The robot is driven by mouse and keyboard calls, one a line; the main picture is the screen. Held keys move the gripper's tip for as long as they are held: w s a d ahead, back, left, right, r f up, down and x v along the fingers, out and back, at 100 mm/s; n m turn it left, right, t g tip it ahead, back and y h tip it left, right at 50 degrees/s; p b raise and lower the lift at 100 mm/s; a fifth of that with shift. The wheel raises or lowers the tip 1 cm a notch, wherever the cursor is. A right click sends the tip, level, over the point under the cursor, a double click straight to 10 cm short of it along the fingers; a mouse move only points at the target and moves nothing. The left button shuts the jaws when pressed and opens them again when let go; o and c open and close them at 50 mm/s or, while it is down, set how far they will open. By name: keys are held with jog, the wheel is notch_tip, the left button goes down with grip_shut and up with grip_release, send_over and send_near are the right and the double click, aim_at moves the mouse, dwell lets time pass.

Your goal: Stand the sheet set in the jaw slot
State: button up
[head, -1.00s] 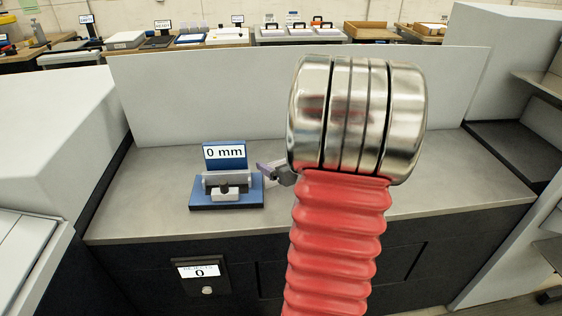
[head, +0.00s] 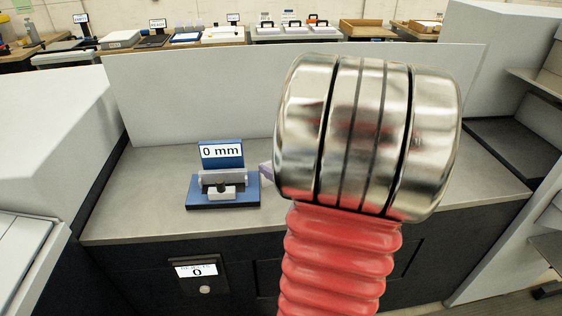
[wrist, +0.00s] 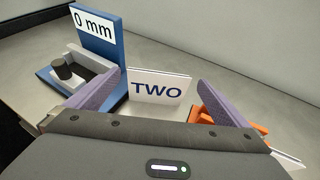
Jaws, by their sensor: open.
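The blue jaw fixture (head: 198,202) stands on the counter left of my arm, with a "0 mm" display (head: 221,152) at its back and pale grey jaws (head: 236,179) in front. In the wrist view the fixture (wrist: 107,43) is at upper left, close by the left finger. My gripper (wrist: 162,80) is open, its two purple fingers apart. A white panel lettered TWO (wrist: 158,86) shows upright between the fingers, with no clear contact. I cannot tell whether it belongs to the sheet set. In the head view, my arm hides most of the gripper and the panel.
An orange object (wrist: 206,115) sits by the right finger, partly hidden. A white piece (wrist: 286,158) lies at lower right in the wrist view. A light back panel (head: 190,95) rises behind, and a white cabinet (head: 50,120) stands left.

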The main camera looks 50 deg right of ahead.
jog(key=v, duration=0.6)
jog(key=shift+a, duration=0.1)
dwell(0.4)
